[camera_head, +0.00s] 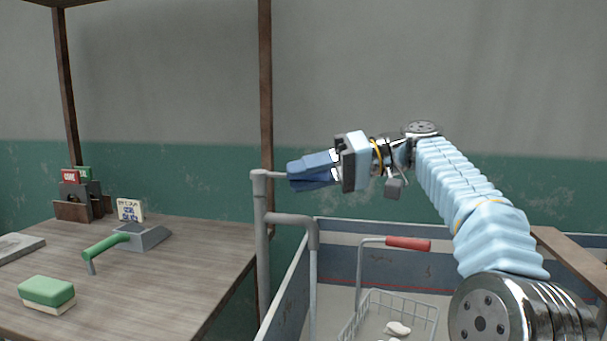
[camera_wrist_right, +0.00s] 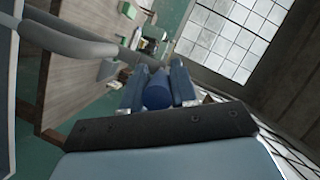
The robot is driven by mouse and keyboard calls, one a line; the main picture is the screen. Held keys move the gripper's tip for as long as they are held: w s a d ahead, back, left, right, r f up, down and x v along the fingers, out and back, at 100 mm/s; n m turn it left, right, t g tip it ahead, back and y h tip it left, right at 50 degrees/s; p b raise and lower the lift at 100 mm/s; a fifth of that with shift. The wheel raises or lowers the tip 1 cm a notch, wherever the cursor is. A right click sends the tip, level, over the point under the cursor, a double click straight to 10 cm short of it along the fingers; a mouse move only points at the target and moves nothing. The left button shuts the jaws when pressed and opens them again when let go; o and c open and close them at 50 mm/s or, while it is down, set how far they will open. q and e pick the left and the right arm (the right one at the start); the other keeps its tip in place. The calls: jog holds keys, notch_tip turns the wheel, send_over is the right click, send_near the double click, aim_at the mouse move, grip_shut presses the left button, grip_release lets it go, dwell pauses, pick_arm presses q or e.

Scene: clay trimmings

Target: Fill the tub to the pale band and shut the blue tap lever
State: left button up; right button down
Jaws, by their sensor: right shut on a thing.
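The tap (camera_head: 262,225) is a grey upright pipe with a spout (camera_head: 311,260) bending down at the tub's near left side. Its lever sticks out right from the top. My right gripper (camera_head: 312,170) is shut on the blue lever grip (camera_wrist_right: 157,92), which shows between the two fingers in the right wrist view. In the head view the fingers largely hide the grip. The tub (camera_head: 340,250) is a wide, blue-grey walled basin under the spout. I cannot make out a water level or flow. My left gripper is not in view.
A wire basket (camera_head: 372,312) with white lumps and a red handle (camera_head: 408,244) stands in the tub. The wooden table (camera_head: 190,265) at left holds a green sponge (camera_head: 47,291), a green-handled tool (camera_head: 108,245) and a small card (camera_head: 130,210). A wooden post rises behind the tap.

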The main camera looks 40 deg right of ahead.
jog(key=c, duration=1)
grip_release()
jog(key=shift+w, duration=0.1)
jog(key=shift+o, duration=0.2)
jog(key=p+v, duration=0.1)
jog(key=v, duration=0.6)
jog(key=shift+d+p, duration=0.25)
jog(key=shift+p, duration=0.1)
jog(key=shift+s, duration=0.25)
